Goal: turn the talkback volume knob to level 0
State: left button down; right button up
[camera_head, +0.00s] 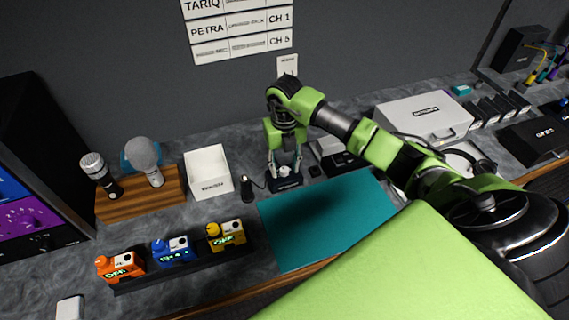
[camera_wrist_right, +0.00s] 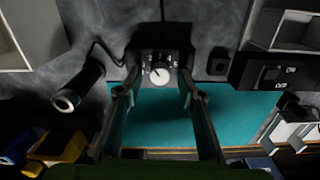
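The talkback volume knob (camera_head: 285,170) is a small white round dial on a dark box (camera_head: 286,183) at the back edge of the teal mat. In the right wrist view the knob (camera_wrist_right: 160,73) faces the camera with small marks around it; its exact level is too small to read. My right gripper (camera_head: 285,160) points down over the box. In the right wrist view the fingers of my right gripper (camera_wrist_right: 160,85) are apart, one on each side of the knob, with gaps between them and it. My left gripper is not in view.
A teal mat (camera_head: 325,225) lies in front of the box. A black handheld device (camera_head: 246,188) and a white bin (camera_head: 207,172) stand to the left. Orange, blue and yellow units (camera_head: 228,235) sit in a dark rack. A white case (camera_head: 424,115) is at the right.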

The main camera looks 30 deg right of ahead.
jog(key=shift+f, duration=0.25)
grip_shut()
